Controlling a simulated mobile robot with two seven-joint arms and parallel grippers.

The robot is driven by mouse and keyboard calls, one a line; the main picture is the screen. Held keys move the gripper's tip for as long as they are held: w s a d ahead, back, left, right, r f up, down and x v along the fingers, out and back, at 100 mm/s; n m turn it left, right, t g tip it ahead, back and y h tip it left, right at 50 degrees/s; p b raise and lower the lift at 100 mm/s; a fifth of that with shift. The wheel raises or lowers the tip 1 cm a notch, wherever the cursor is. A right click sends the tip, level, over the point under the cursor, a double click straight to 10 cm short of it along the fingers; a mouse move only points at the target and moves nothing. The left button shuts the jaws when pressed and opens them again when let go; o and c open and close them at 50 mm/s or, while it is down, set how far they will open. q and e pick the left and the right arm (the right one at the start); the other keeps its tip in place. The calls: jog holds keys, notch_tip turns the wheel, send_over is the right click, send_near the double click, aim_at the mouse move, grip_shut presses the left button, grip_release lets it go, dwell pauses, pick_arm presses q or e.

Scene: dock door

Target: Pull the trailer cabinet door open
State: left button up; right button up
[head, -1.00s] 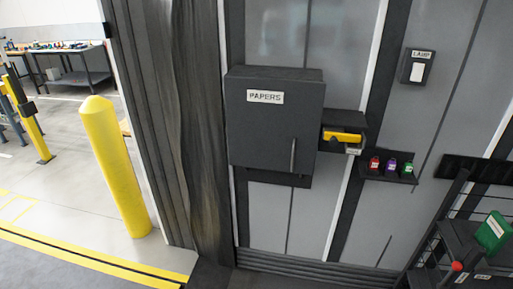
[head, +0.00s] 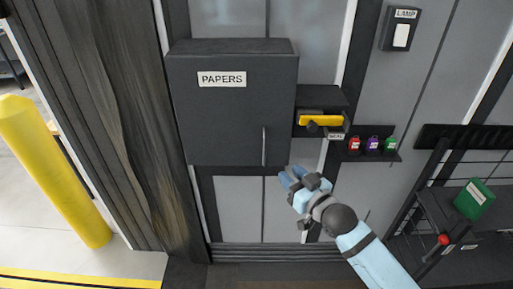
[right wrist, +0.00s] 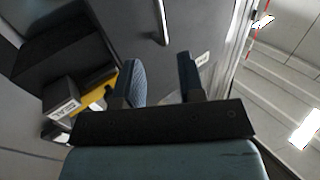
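The dark grey cabinet (head: 225,120) with a white PAPERS label (head: 221,79) hangs on the wall, its door shut. A thin vertical handle (head: 264,147) is at the lower right of the door; it also shows in the right wrist view (right wrist: 162,22). My right gripper (head: 290,178) is just below and right of the handle, apart from it. In the right wrist view its two blue-padded fingers (right wrist: 162,80) are spread with nothing between them. My left gripper is out of view.
Right of the cabinet is a dark box with a yellow item (head: 320,120), and below it a shelf with small red, purple and green items (head: 372,146). A dark rack with a green box (head: 474,198) stands at right. A yellow post (head: 55,170) is at left.

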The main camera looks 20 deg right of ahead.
aim_at(264, 163)
jog(key=p+x, duration=0.1)
jog(key=x, duration=1.1)
jog(key=shift+w+p, duration=0.15)
jog(key=shift+p, duration=0.25)
grip_shut()
